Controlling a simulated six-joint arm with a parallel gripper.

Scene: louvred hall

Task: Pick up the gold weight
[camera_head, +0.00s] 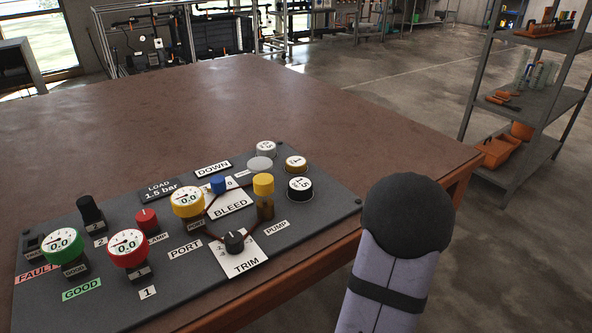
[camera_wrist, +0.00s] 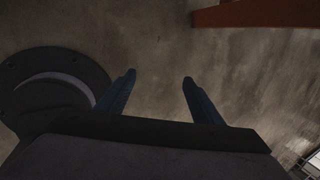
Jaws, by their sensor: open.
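The gold weight (camera_head: 295,163) is a short disc with a gold rim and a white top marked with a number. It sits on the dark panel (camera_head: 330,207) near its right end, between a silver-rimmed weight (camera_head: 266,148) behind it and a black weight (camera_head: 300,187) in front. My gripper (camera_wrist: 158,80) shows only in the wrist view. Its two blue fingers are apart with nothing between them, above the floor. The gold weight is not in the wrist view.
A bare grey disc (camera_head: 260,163) lies left of the gold weight. A yellow-capped cylinder (camera_head: 264,190), blue knob (camera_head: 218,184) and several gauges stand on the panel. The brown table (camera_head: 200,100) is clear behind it. Its edge shows in the wrist view (camera_wrist: 255,13). A shelf rack (camera_head: 530,100) stands right.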

